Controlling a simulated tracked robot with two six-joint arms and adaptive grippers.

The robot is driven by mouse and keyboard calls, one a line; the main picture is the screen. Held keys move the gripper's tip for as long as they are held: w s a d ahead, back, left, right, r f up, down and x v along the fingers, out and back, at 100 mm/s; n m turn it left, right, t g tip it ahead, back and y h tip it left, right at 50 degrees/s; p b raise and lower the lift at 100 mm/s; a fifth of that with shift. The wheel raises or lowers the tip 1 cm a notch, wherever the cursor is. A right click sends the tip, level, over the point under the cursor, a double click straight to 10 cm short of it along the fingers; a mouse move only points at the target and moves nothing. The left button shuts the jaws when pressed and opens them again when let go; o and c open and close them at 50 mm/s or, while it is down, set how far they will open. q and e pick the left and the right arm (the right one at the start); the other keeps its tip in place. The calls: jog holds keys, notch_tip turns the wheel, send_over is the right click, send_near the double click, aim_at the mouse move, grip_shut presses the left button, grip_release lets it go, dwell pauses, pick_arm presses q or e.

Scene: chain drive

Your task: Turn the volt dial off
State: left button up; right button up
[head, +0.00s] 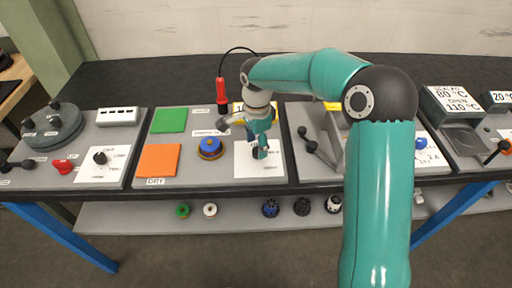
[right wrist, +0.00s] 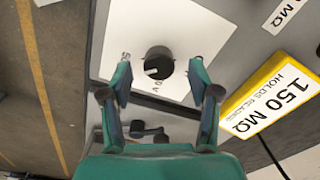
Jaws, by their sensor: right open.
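The volt dial is a round black knob (right wrist: 159,61) on a white card (right wrist: 181,27) in the right wrist view. A short white mark on the knob points to the lower left in that view. Small lettering lies beside it, only partly readable. My right gripper (right wrist: 159,80) is open, with its fingertips on either side of the knob and a gap on both sides. In the head view the right gripper (head: 259,152) reaches down over the white card (head: 271,171) and hides most of the dial. My left gripper is not in view.
A yellow-framed display reading 150 MΩ (right wrist: 270,95) stands close beside the right gripper. In the head view a blue knob (head: 210,147), an orange pad (head: 158,160), a green pad (head: 169,120) and a red probe (head: 222,92) are to the left. Black levers (head: 309,143) stand to the right.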

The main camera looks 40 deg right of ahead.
jog(key=shift+f, duration=1.05)
jog(key=c, duration=1.2)
jog(key=shift+o, duration=0.2)
